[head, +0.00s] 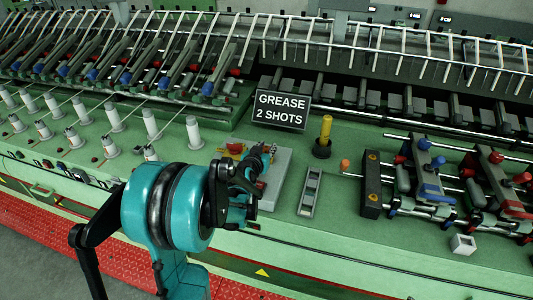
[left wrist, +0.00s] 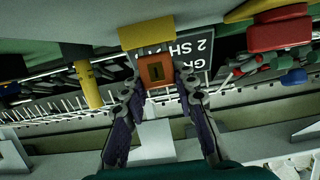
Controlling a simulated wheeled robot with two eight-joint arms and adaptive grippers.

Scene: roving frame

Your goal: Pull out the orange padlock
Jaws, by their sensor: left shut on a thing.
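The orange padlock (left wrist: 155,70) is a small orange block with a dark slot in its face, in the middle of the left wrist view. My left gripper (left wrist: 158,80) is shut on it, one finger on each side. A yellow block (left wrist: 146,32) lies right against the padlock's edge; whether they are joined I cannot tell. In the head view my left gripper (head: 262,160) is over the grey box (head: 283,170) on the green machine top, and it hides the padlock there. My right gripper is in neither view.
A sign reading "GREASE 2 SHOTS" (head: 281,111) stands behind the grey box. A yellow cylinder (head: 326,129) stands to the right, beyond a grey slotted holder (head: 311,190). A red knob on yellow (head: 235,149) is close left of the gripper. White spools (head: 194,132) stand further left.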

